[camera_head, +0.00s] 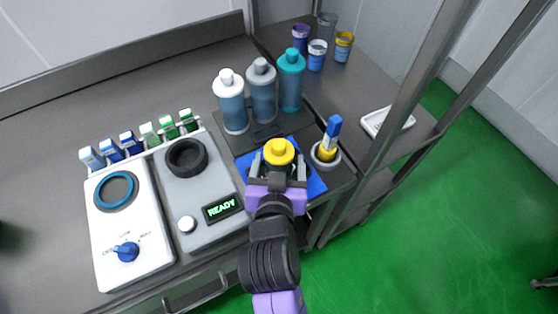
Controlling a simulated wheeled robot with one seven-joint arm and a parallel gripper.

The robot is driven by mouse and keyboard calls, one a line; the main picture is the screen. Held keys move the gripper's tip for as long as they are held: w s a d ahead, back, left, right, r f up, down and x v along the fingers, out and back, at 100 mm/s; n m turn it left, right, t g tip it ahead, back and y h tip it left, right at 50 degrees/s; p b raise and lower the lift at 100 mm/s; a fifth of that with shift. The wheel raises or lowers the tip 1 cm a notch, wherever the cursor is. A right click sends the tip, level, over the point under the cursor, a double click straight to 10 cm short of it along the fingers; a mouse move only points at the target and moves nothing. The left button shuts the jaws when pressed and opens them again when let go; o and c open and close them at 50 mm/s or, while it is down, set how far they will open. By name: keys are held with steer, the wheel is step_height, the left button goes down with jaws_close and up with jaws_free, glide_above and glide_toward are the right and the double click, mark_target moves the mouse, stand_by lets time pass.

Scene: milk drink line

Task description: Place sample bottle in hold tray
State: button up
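A yellow-capped piece (279,151), which looks like the top of a small bottle, shows between the fingers of my gripper (279,166). One finger is on each side of it. I cannot tell whether they touch it, and its lower part is hidden. A blue mat or tray (313,184) lies beneath on the bench. A small white tray (408,123) with a raised rim lies at the right on the side shelf, with nothing seen in it. Which of the two is the hold tray is not marked.
Three tall bottles (262,92) stand behind my gripper. A round holder (337,162) with a blue-and-yellow tool is close on the right. Devices, one reading READY (222,208), and small cartons (110,150) are left. Several cups (317,56) stand back right. A metal post (400,110) rises before the white tray.

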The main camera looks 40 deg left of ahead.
steer(key=shift+r, duration=0.1)
steer(key=shift+s+d+r, duration=0.1)
steer(key=v, duration=1.1)
steer(key=shift+s+d, duration=0.2)
steer(key=shift+s, duration=0.1)
steer(key=shift+r, duration=0.1)
steer(key=s+d+f+m+t+h, duration=0.1)
steer(key=d+f, duration=0.2)
steer(key=d, duration=0.7)
steer(key=d+f+m+t+h, duration=0.1)
steer(key=d+f, duration=0.3)
steer(key=d, duration=0.6)
steer(key=s+d+r+m+t+h, duration=0.1)
steer(key=s+d+r+m+h, duration=0.1)
steer(key=s+d, duration=0.4)
steer(key=s+d+r+m+t+h, duration=0.1)
steer(key=s+d+r+m+h, duration=0.2)
steer(key=s+d, duration=0.4)
steer(key=d+h, duration=0.1)
steer(key=d, duration=0.2)
steer(key=shift+r, duration=0.25)
